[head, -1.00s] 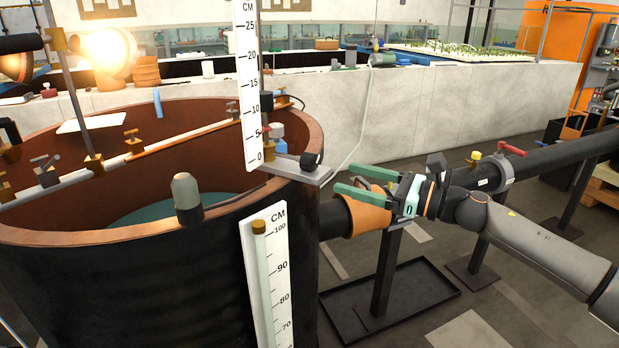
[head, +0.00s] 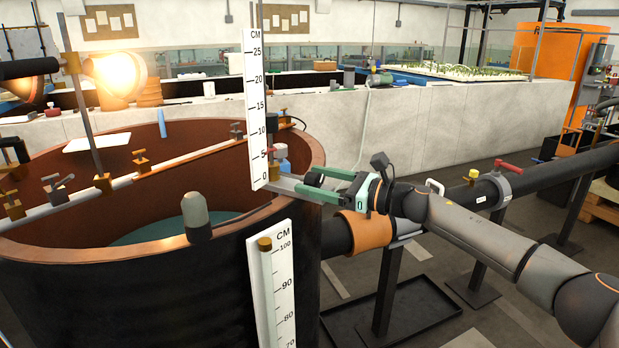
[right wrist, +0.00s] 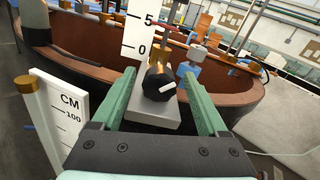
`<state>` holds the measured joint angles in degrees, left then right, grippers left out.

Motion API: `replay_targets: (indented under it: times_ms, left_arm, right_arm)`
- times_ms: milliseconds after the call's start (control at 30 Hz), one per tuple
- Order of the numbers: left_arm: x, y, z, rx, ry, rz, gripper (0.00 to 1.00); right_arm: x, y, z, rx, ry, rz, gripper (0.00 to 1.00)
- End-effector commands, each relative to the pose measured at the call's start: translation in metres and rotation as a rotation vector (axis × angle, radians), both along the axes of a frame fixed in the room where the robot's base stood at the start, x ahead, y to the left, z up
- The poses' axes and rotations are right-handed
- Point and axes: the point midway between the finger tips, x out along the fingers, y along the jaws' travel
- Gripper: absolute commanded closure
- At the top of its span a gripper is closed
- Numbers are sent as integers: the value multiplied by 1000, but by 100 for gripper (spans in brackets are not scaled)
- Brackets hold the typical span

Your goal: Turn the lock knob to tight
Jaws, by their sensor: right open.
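The lock knob (right wrist: 158,86) is a small black dial with a white pointer mark. It sits on the grey plate (right wrist: 150,116) at the foot of the white upper scale (right wrist: 137,35). In the right wrist view its mark slants up to the right; no tight or loose lettering is readable. My right gripper (head: 307,180), with green fingers, is open at the tank rim. The knob shows between its fingers in the right wrist view (right wrist: 160,72), with a gap on each side. In the head view the knob (head: 314,179) is partly hidden by the fingers. My left gripper is not in view.
The brown-rimmed tank (head: 303,200) fills the left. A lower CM scale (head: 282,290) stands on its outside near my right gripper. A black pipe with an orange collar (head: 366,231) runs below my right arm. A red-handled valve (head: 508,166) is further right.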

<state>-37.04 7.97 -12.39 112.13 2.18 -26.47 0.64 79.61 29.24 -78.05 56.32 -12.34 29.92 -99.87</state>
Motion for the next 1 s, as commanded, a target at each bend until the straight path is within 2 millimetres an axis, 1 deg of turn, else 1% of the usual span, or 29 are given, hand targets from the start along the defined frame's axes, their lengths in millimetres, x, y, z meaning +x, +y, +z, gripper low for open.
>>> replay_targets:
  times_ms: [67, 200, 533, 1000]
  left_arm:
    - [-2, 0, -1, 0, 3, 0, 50]
    - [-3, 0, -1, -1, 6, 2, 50]
    - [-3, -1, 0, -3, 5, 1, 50]
    - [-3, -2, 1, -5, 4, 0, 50]
  right_arm:
    - [4, 7, 0, 1, 2, 0, 24]
    - [8, 13, -1, -1, 1, 0, 24]
    - [9, 14, -1, 0, 0, 0, 24]
    - [9, 14, -1, 1, 1, 0, 76]
